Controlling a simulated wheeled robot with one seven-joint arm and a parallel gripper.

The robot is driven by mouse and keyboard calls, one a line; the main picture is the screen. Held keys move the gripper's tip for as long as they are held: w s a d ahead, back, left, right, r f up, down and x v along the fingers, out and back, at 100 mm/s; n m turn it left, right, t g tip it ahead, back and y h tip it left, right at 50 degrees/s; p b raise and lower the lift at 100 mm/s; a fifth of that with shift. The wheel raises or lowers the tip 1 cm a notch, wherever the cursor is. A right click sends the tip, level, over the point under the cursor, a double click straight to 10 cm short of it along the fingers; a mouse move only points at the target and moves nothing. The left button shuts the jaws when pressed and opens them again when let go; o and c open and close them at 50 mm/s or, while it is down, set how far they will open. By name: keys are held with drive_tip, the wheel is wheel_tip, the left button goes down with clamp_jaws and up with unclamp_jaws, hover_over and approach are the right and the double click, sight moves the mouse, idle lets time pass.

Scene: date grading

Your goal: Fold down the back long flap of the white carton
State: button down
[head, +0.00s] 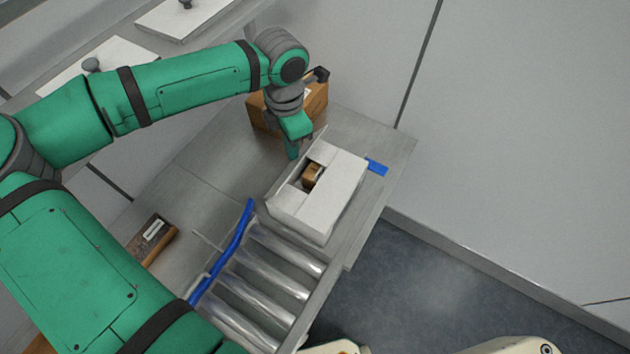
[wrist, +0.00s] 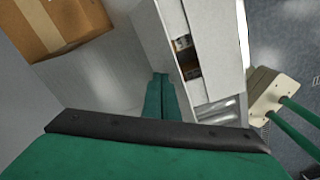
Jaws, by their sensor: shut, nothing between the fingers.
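The white carton (head: 318,212) stands on the metal bench in the head view. A wide flap (head: 340,170) lies flat over its right part. A long flap (head: 286,183) on the side by my gripper stands raised; it also shows in the wrist view (wrist: 154,38). Through the gap between them, brown contents (head: 312,176) show, also in the wrist view (wrist: 192,72). My gripper (head: 292,154) is shut and empty, pointing down just outside the raised flap. Its fingertips (wrist: 160,78) look close to that flap; I cannot tell whether they touch.
A brown cardboard box (head: 318,100) stands behind my gripper. A blue strip (head: 377,167) lies right of the carton. Metal rollers (head: 270,265) with a blue edge strip (head: 236,232) are in front. A dark small box (head: 152,238) lies at left. The bench edge is close on the right.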

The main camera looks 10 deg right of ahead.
drive_tip(key=shift+s+d, duration=0.2)
drive_tip(key=shift+s, duration=0.25)
drive_tip(key=shift+s+d, duration=0.95)
drive_tip(key=shift+d, duration=0.1)
wheel_tip(320, 180, down, 4)
drive_tip(key=shift+f, duration=0.1)
idle(0.6)
wheel_tip(320, 180, up, 11)
idle(0.9)
